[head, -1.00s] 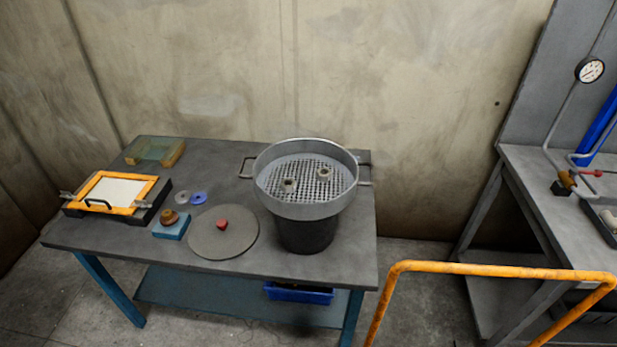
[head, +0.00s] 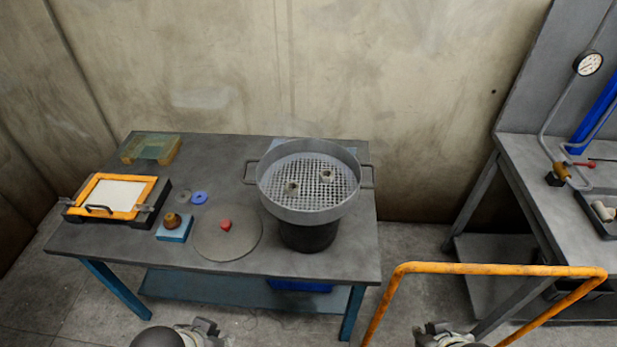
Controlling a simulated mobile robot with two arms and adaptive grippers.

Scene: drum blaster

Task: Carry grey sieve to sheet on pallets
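The grey sieve (head: 309,210) is a round metal pan with a mesh floor and a handle on each side. It sits on top of a dark bucket (head: 308,236) on the grey table (head: 130,239). Two small ring-shaped pieces (head: 326,176) lie on its mesh. My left gripper (head: 206,331) shows at the bottom edge, in front of the table and well short of the sieve. My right gripper (head: 436,334) shows at the bottom edge, right of the table. Both are cut off by the frame, so their fingers are unclear. No sheet on pallets is in view.
An orange rail (head: 500,269) stands right of the table, near my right gripper. On the table left of the sieve are a round grey lid (head: 232,245) with a red knob, a blue block (head: 174,228) and an orange frame (head: 148,202). A workbench (head: 545,165) stands at the right.

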